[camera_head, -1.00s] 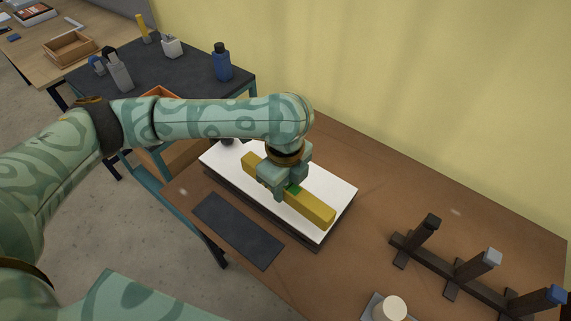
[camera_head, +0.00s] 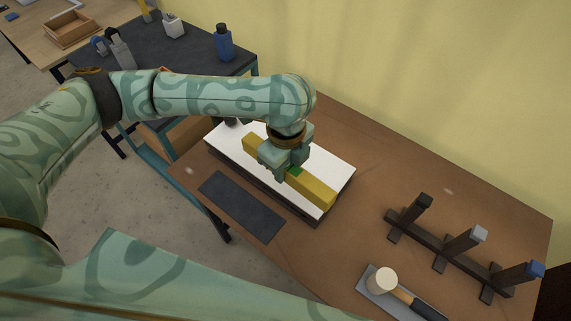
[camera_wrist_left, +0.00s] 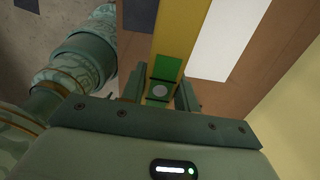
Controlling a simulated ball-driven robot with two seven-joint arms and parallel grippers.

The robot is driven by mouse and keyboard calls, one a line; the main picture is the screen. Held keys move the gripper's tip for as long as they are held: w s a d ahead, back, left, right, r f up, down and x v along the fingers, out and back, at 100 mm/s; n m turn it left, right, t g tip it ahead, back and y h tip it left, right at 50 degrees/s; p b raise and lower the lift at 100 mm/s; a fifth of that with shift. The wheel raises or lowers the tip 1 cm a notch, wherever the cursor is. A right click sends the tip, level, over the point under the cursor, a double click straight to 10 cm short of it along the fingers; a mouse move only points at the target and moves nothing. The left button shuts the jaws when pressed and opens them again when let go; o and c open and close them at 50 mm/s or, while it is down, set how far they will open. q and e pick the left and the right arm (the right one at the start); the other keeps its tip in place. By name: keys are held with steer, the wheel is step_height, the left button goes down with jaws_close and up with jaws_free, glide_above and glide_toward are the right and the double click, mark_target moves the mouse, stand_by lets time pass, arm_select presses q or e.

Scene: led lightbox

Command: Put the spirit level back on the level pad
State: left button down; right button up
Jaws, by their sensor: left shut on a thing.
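The spirit level is a long yellow bar (camera_head: 312,189) with a green part at its middle. It is at the white top of a flat box (camera_head: 228,136) on the brown table. My left gripper (camera_head: 287,172) is shut on the level's middle from above. In the left wrist view the yellow bar (camera_wrist_left: 172,35) runs between the two fingers (camera_wrist_left: 160,92), with the green part and a pale round spot there. I cannot tell whether the level touches the box. A dark flat mat (camera_head: 241,206), likely the level pad, lies bare in front of the box. My right gripper is not in view.
A dark rack (camera_head: 446,248) with several upright posts stands at the right. A mallet with a pale head (camera_head: 381,281) lies on a grey tray at the front edge. A dark side table (camera_head: 185,55) holds a blue bottle (camera_head: 224,42). Bare tabletop lies right of the box.

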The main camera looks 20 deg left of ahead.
arm_select(q)
steer(key=shift+r+p, duration=1.45)
steer(key=shift+p, duration=0.2)
steer(key=shift+f, duration=0.1)
